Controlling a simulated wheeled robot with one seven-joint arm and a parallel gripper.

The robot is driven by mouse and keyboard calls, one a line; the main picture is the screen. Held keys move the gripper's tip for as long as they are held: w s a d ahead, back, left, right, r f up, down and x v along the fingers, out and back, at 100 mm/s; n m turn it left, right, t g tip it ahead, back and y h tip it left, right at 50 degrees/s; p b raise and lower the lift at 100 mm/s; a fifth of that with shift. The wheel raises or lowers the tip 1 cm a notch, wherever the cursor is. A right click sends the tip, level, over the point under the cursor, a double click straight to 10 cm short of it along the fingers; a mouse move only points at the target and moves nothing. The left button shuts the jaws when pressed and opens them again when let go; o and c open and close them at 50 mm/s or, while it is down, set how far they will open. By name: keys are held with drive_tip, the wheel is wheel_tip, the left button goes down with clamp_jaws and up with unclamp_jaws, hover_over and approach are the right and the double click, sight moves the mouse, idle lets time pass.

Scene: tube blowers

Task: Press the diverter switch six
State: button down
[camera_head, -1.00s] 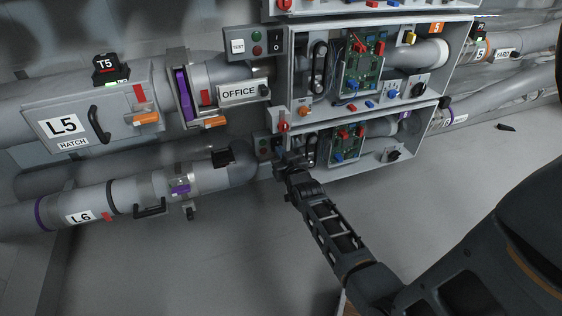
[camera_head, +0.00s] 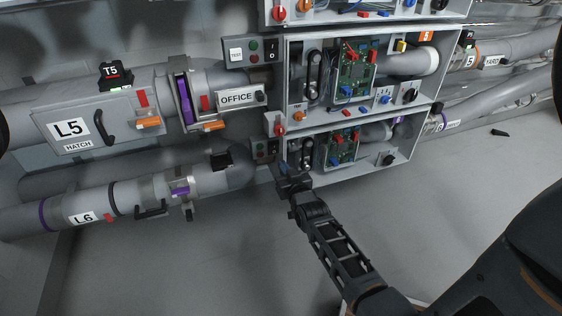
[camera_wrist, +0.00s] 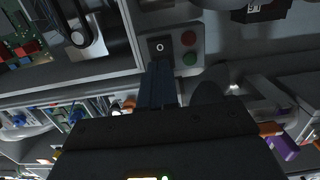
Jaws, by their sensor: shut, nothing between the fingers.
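The row-six switch panel (camera_head: 264,150) is a small grey plate left of the lower open control box. It carries a black rocker switch (camera_head: 274,147) with red and green buttons beside it. In the wrist view the rocker (camera_wrist: 160,46) shows a white O mark, with the red button (camera_wrist: 188,38) and green button (camera_wrist: 190,58) to its right. My gripper (camera_head: 282,168) is shut and empty just below the panel in the head view. In the wrist view its fingertips (camera_wrist: 158,70) point at the rocker and overlap its lower edge; I cannot tell whether they touch.
The lower control box (camera_head: 412,140) has a circuit board and a black lever close beside my gripper. Another box (camera_head: 436,85) sits above it. The L6 pipe (camera_head: 130,195) runs left. Open floor lies below.

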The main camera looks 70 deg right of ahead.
drive_tip(key=p+v, duration=0.2)
drive_tip(key=v, duration=0.5)
drive_tip(key=shift+s+a, duration=0.2)
